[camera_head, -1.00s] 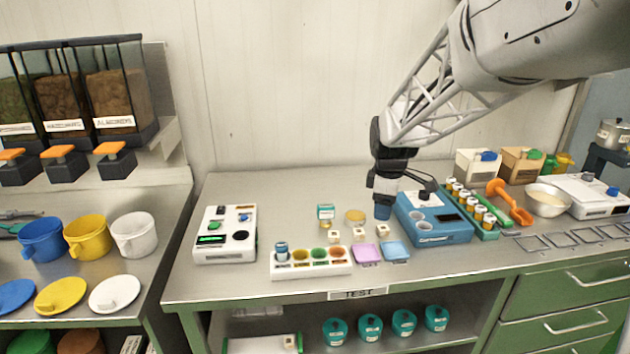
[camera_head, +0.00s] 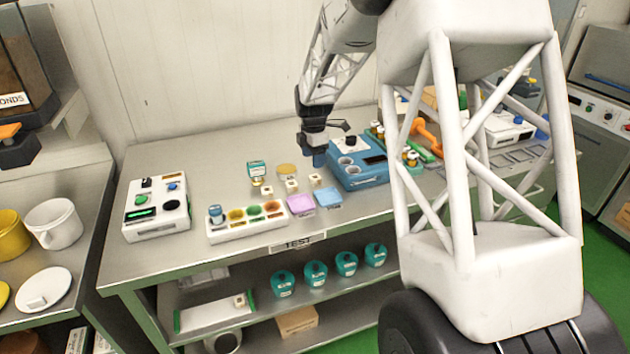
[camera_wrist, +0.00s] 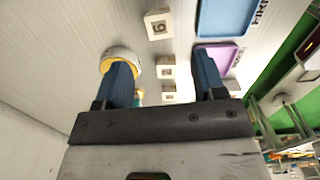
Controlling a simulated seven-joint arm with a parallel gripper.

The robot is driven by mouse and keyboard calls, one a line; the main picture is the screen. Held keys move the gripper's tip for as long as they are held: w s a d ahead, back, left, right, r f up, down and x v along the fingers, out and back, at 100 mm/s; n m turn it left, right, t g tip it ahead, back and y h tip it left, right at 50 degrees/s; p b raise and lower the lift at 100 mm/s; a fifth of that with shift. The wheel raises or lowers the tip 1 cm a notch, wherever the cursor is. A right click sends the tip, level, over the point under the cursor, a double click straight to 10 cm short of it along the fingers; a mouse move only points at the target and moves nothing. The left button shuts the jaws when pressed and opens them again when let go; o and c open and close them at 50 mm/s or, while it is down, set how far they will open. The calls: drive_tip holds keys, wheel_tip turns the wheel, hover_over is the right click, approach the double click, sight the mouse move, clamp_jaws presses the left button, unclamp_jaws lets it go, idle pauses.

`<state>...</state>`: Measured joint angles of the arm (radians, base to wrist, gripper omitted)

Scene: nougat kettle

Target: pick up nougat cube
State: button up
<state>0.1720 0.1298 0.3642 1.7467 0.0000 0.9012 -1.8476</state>
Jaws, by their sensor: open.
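Three small cream nougat cubes stand in a loose row on the steel table: a right one (camera_head: 316,179), a middle one (camera_head: 292,185) and a left one (camera_head: 267,192). In the wrist view, a cube marked with a dark symbol (camera_wrist: 159,24) lies beyond the fingertips. Two more cubes, a nearer one (camera_wrist: 168,93) and one above it (camera_wrist: 168,67), show in the gap between the fingers. My gripper (camera_head: 317,158) is open and empty, pointing down above the table behind the right cube, beside the blue machine. Its two blue fingers (camera_wrist: 165,75) are wide apart.
A pink tray (camera_head: 300,205) and a blue tray (camera_head: 329,198) lie in front of the cubes. A round yellow dish (camera_head: 286,169) and a teal jar (camera_head: 257,168) stand behind. The blue machine (camera_head: 371,177) is close on the right. A white rack (camera_head: 246,226) stands front left.

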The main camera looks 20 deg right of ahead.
sight(314, 177)
drive_tip(key=shift+f, duration=1.3)
drive_tip(key=shift+f, duration=2.6)
drive_tip(key=c, duration=1)
drive_tip(key=shift+r, duration=0.2)
